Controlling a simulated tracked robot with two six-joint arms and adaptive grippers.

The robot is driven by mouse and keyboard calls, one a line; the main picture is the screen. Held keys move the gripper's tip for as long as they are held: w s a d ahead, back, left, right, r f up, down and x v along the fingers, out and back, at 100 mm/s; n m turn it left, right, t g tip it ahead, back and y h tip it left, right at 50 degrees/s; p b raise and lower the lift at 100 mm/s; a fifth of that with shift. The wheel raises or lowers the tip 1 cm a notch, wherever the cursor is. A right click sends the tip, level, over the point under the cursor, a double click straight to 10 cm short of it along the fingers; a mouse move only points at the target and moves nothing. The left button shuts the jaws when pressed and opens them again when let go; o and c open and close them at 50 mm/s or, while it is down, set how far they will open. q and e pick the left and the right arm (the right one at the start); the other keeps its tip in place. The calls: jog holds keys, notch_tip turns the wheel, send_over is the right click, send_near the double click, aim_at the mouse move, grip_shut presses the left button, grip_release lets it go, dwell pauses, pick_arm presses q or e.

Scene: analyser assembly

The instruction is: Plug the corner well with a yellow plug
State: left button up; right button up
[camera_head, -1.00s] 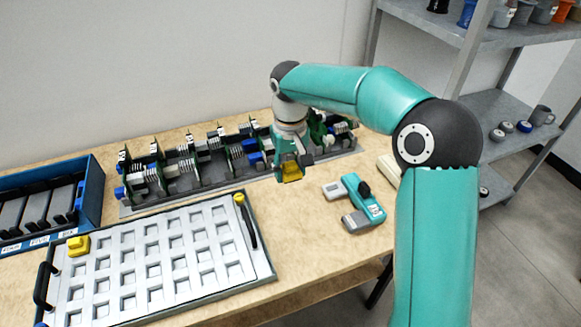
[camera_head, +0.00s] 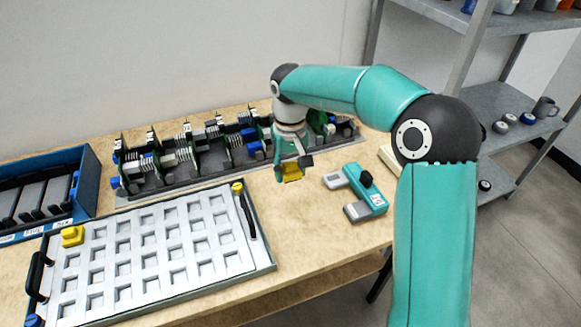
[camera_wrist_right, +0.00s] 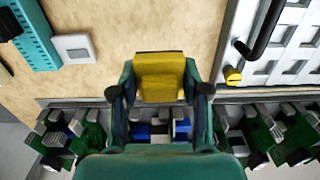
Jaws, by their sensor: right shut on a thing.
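My right gripper (camera_head: 291,172) is shut on a yellow plug (camera_head: 292,173) and holds it above the bare wood to the right of the white tray. In the right wrist view the plug (camera_wrist_right: 160,77) sits between the two fingertips (camera_wrist_right: 160,92). The tray (camera_head: 262,262) has rows of square wells (camera_head: 160,250), a dark frame and black handles. Another yellow plug (camera_head: 72,236) sits at its back left corner. A small round yellow piece (camera_head: 237,187) is at its back right corner, by the handle; it also shows in the wrist view (camera_wrist_right: 233,76). My left gripper is out of view.
A rack of circuit boards (camera_head: 200,172) stands along the wall behind the tray. A blue bin (camera_head: 88,185) is at the left. A teal handheld device (camera_head: 368,192) lies right of my gripper. Metal shelves (camera_head: 500,115) stand at the far right. Bare table lies between tray and device.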

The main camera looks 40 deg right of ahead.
aim_at(290, 200)
jog(key=shift+f+b, duration=3)
jog(key=shift+f, duration=1.6)
jog(key=o, duration=1.3)
jog(key=shift+o, duration=0.2)
